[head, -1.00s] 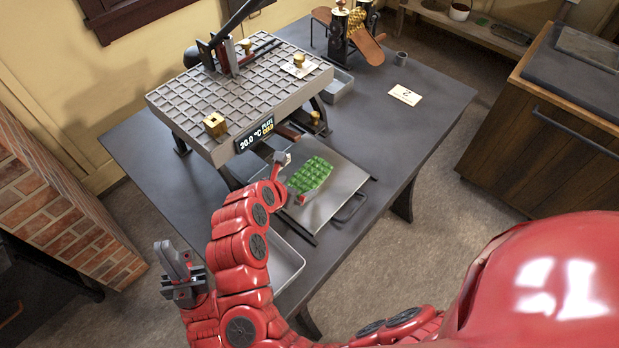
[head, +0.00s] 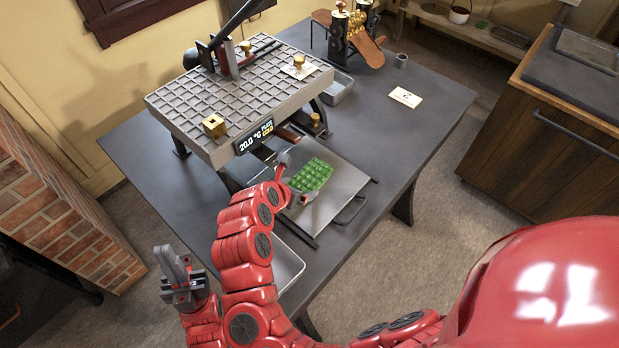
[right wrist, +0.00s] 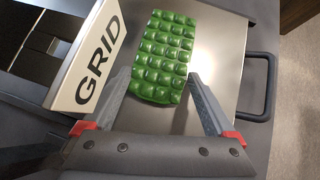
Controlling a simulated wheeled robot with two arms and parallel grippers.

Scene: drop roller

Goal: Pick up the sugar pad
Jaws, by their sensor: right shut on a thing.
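The sugar pad is a green, bumpy slab (head: 312,175) on the metal plate in front of the grid machine. It also shows in the right wrist view (right wrist: 165,58). My right gripper (head: 291,183) is shut on the near end of the pad. In the right wrist view its two fingers (right wrist: 160,82) stand on either side of that end. I cannot see clear space under the pad. My left gripper (head: 180,268) is well off to the lower left, away from the table, with nothing visible in it. Its jaw gap is unclear.
The metal plate (head: 348,184) has a handle at its right. The grid-topped machine (head: 235,95) stands just behind. A "GRID" sign (right wrist: 97,65) is close beside the left finger. A tray (head: 285,262) lies nearer me. The table's right side (head: 425,125) is mostly clear.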

